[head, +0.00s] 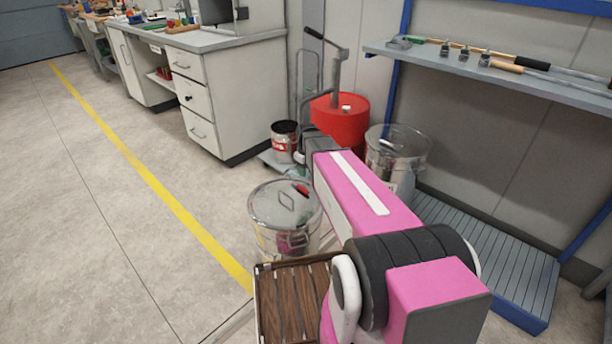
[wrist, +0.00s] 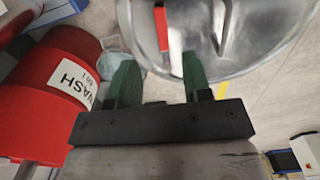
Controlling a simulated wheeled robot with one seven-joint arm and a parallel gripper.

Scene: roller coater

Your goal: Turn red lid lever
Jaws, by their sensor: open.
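The red lid lever (head: 301,189) is a short red bar on the grey metal lid (head: 268,205) of a round can (head: 272,240) on the floor. In the head view my arm hides most of the gripper.
A red drum (head: 340,122), labelled WASH in the wrist view (wrist: 60,80), stands behind the can with a hand pump above it. A small tin (head: 284,142) and an open metal can (head: 398,150) stand nearby. The floor to the left is free.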

